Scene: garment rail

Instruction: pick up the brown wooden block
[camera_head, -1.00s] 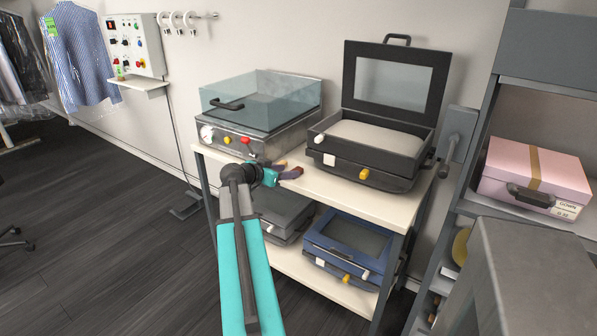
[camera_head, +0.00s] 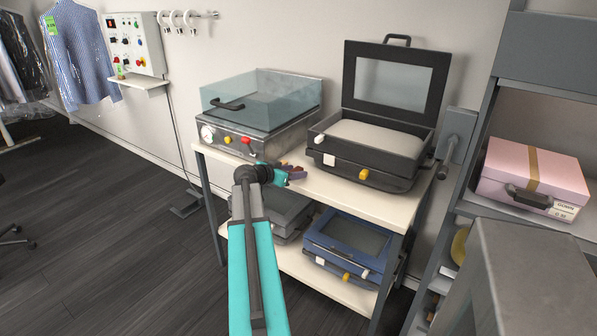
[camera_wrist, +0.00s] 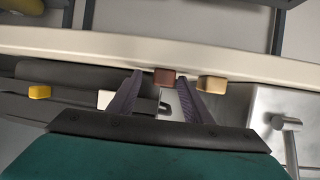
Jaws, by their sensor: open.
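The brown wooden block (camera_wrist: 164,76) shows in the wrist view near the shelf edge, between the tips of my two dark fingers. I cannot tell whether it is fully between them in depth or still beyond them. My gripper (camera_wrist: 160,82) is open, with a gap on both sides of the block in this view. In the head view, my gripper (camera_head: 296,174) is over the front of the top shelf and mostly hides the block. A lighter tan block (camera_wrist: 211,84) sits beside the brown one, outside the right finger in the wrist view.
The cream top shelf (camera_head: 345,198) carries a metal case with a glass lid (camera_head: 255,105) at the left and an open black case (camera_head: 375,130) at the right. A blue case (camera_head: 345,245) stands on the lower shelf. A pink box (camera_head: 535,170) is at the right.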

